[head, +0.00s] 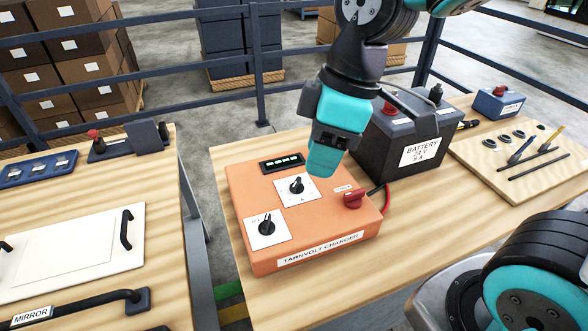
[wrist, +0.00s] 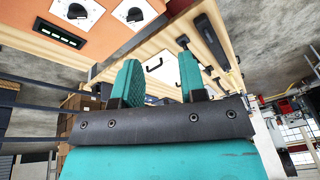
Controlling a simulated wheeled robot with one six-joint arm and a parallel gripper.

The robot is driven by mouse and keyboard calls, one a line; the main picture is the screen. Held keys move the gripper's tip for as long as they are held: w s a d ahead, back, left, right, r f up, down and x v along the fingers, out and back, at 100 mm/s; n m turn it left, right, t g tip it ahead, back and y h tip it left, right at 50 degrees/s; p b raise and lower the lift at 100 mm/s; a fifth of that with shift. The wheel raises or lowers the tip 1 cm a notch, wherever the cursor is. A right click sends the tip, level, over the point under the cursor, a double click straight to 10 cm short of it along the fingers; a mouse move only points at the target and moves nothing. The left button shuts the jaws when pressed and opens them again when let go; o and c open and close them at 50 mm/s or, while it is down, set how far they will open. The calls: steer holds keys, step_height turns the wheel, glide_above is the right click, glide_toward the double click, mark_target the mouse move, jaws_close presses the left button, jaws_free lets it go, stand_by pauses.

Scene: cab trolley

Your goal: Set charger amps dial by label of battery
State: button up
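The orange charger (head: 325,236), labelled TARNVOLT CHARGER, sits on the wooden bench. It has two black dials on white plates: an upper dial (head: 296,185) and a lower-left dial (head: 267,225). Their scale marks are too small to read. The dark battery (head: 377,150) stands behind right of the charger; its label (head: 420,150) seems to read BATTERY 24 V 8 A. My gripper (head: 324,160) is above the charger's back right part, apart from both dials. In the wrist view its teal fingers (wrist: 158,82) are apart with nothing between them; both dials show at the top left.
A red knob (head: 354,198) and a lit display (head: 282,162) are on the charger. A red cable (head: 387,198) runs beside it. A board with tools (head: 525,150) lies right; a second bench (head: 90,225) with a white panel stands left, across a gap.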

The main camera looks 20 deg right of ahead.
steer(key=w+n+h+p, duration=0.1)
steer(key=w+n+p, duration=0.1)
steer(key=w+n, duration=0.5)
steer(key=n+h+p, duration=0.2)
steer(key=n, duration=0.6)
glide_above(297, 181)
step_height(297, 181, down, 4)
steer(key=f, duration=0.1)
step_height(297, 181, down, 17)
steer(key=p, duration=0.3)
steer(key=shift+r, duration=0.2)
jaws_close()
